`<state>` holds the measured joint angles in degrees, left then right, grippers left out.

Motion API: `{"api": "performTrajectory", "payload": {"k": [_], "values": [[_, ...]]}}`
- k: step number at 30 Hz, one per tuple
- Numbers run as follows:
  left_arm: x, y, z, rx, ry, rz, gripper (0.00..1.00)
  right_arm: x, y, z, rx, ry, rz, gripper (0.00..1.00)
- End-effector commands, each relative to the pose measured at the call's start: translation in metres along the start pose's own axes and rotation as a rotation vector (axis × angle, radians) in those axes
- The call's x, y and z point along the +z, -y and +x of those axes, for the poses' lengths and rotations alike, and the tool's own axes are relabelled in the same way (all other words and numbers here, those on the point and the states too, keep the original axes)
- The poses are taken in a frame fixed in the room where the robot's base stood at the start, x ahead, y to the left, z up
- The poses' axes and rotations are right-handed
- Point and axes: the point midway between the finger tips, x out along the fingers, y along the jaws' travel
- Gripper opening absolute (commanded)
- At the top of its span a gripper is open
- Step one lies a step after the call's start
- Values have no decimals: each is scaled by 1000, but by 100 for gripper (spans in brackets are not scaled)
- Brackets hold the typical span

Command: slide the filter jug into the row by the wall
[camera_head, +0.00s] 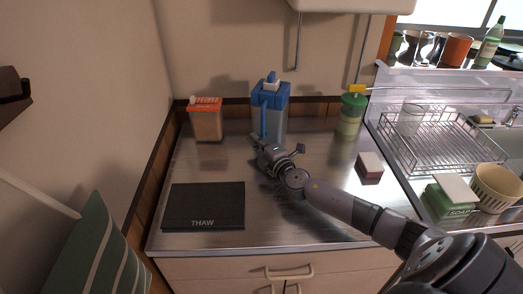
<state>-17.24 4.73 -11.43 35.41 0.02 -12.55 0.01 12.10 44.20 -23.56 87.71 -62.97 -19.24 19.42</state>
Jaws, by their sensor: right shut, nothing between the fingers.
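The filter jug (273,92), with a blue top and handle and a clear lower body, stands upright near the back wall. My right gripper (258,138) is shut and empty, low in front of the jug's lower left side. It overlaps the jug's base in the view, and I cannot tell whether it touches. My left gripper is not in view.
A black THAW board (204,207) lies at the front left of the steel counter (290,225). A small brown-and-white block (370,167) is on the right. A wire dish rack (430,145), soap box (450,199) and bowl (497,187) stand farther right. The counter's front middle is clear.

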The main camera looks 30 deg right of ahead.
Motion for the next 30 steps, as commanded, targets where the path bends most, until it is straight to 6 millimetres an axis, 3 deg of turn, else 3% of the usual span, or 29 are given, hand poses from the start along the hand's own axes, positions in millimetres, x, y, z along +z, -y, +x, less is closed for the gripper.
{"api": "performTrajectory", "payload": {"k": [16, 22, 30], "values": [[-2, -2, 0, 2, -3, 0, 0, -1, 2, -93, -5, -2, 0, 0], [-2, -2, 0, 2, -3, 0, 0, -1, 1, -109, -2, -2, 1, 0], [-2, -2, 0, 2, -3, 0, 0, 0, 0, -113, -1, -2, -1, 0]]}}
